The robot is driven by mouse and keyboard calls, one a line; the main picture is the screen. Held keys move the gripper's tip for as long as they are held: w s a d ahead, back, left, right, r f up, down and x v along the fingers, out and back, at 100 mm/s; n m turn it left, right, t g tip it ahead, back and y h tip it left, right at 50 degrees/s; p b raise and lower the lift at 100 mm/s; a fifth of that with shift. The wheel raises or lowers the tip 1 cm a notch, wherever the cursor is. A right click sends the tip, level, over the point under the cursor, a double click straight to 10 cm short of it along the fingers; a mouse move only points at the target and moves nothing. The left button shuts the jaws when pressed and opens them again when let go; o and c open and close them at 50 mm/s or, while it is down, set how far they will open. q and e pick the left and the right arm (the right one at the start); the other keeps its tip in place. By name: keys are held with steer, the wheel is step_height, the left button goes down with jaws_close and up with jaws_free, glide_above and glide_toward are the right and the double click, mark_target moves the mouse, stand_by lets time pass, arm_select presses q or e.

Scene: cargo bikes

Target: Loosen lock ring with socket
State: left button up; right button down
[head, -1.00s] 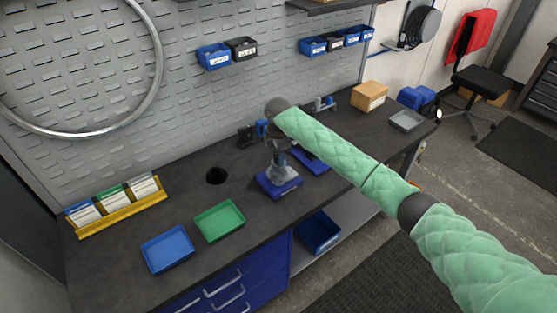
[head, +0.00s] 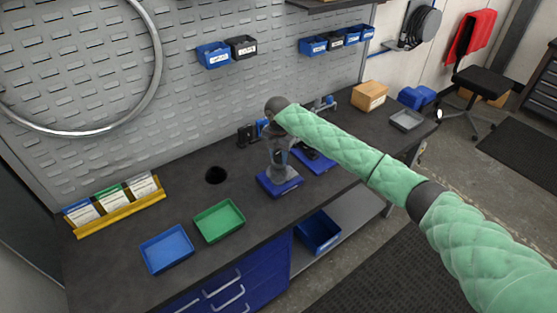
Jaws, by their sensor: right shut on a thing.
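My right arm comes in from the right in a green quilted sleeve. My right gripper (head: 283,172) points down over a small blue tray or base (head: 267,185) on the dark workbench. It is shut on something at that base. What it holds is largely hidden by the gripper, and I cannot make out the socket or the lock ring. A second blue tray (head: 322,164) with a dark item on it lies just behind and to the right. My left gripper is not in view.
A green tray (head: 219,222) and a blue tray (head: 167,250) lie at the front left of the bench (head: 120,277). A round dark hole (head: 215,175) is in the bench top. A yellow card rack (head: 122,213), a cardboard box (head: 369,96) and a grey tray (head: 406,119) stand around.

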steer(key=shift+s+f+n, duration=0.1)
steer(key=shift+f+n, duration=0.15)
steer(key=shift+n, duration=0.05)
steer(key=n+b, duration=0.1)
steer(key=n, duration=0.3)
steer(key=shift+n+b, duration=0.4)
steer(key=shift+n, duration=0.7)
steer(key=n+b, duration=0.1)
steer(key=n, duration=0.2)
steer(key=shift+f, duration=0.1)
steer(key=n+b, duration=0.1)
steer(key=n, duration=0.2)
steer(key=shift+n, duration=0.3)
steer(key=shift+r, duration=0.45)
steer(key=shift+r+p, duration=0.45)
steer(key=shift+r, duration=0.25)
